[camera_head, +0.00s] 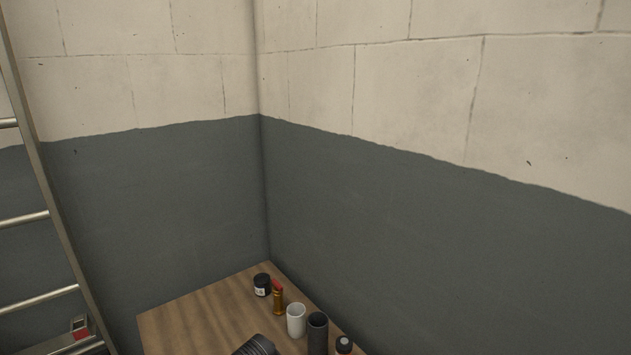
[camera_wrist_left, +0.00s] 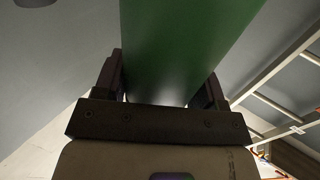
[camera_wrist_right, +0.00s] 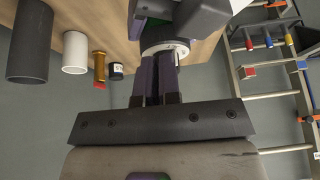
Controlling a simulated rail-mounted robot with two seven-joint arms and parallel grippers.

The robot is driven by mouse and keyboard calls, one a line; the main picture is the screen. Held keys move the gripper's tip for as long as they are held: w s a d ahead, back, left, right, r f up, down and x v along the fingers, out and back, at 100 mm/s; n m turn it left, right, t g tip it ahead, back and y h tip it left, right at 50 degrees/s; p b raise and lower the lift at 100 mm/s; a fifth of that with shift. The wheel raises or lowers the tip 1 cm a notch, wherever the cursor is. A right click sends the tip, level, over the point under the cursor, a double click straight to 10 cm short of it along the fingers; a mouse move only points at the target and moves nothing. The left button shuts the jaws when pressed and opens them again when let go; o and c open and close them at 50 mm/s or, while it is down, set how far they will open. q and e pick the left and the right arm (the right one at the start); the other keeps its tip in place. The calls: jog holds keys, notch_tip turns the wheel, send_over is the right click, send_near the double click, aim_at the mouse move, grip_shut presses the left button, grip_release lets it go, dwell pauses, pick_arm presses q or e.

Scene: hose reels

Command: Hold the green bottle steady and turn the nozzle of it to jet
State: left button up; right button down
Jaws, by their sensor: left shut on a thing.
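The green bottle (camera_wrist_left: 185,45) fills the upper middle of the left wrist view, between the two fingers of my left gripper (camera_wrist_left: 165,85), which is shut on it. In the right wrist view a white ring with small dark marks (camera_wrist_right: 165,47) sits just past the tips of my right gripper (camera_wrist_right: 157,65). A patch of green shows above the ring among dark parts. The right fingers stand close together with a narrow gap; whether they touch or pinch the ring is unclear. The marks are too small to read. Neither gripper can be made out for certain in the head view.
A metal ladder (camera_head: 38,216) leans at the left. The table's left part is clear.

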pick_arm(q)
jog(key=shift+f, duration=0.2)
pick_arm(e)
jog(key=shift+d+f, duration=0.35)
jog(key=shift+f, duration=0.05)
pick_arm(q)
jog(key=shift+s, duration=0.1)
pick_arm(e)
notch_tip(320, 180, up, 7)
jog(key=shift+s+f, duration=0.2)
pick_arm(q)
jog(key=o, duration=0.9)
jog(key=shift+s, duration=0.1)
jog(key=shift+o, duration=1.2)
jog(key=shift+r, duration=0.1)
